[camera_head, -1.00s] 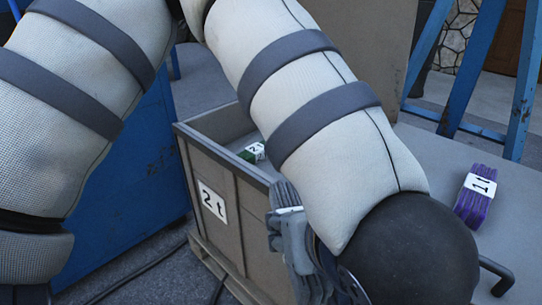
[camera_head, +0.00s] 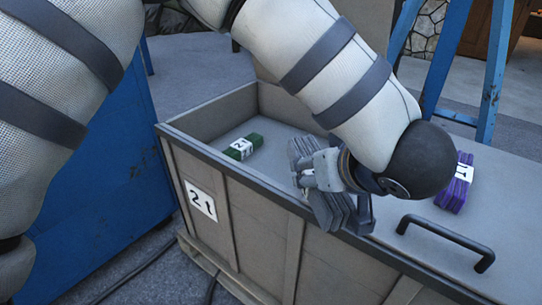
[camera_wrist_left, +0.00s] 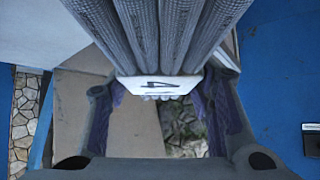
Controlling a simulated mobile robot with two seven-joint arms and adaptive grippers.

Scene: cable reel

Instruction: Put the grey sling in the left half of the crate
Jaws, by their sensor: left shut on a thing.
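My left gripper (camera_head: 318,172) is shut on the grey sling (camera_head: 340,212), a folded bundle of grey webbing. Its ends stick out above and below the fingers. In the left wrist view the grey sling (camera_wrist_left: 155,35) lies between the fingers, with a white tag marked 4. In the head view the gripper and sling appear above the crate's front rim, near the right end of the open left half. The crate (camera_head: 255,225) is grey-brown, with a 2t label on its front. A green sling (camera_head: 242,147) lies inside the left half. My right gripper is not in view.
A grey lid or flat top with a black handle (camera_head: 445,238) covers the crate's right part. A purple sling (camera_head: 456,184) marked 1t lies on it. A blue cabinet (camera_head: 110,170) stands left of the crate, and a blue frame (camera_head: 470,70) behind. The floor around the green sling is clear.

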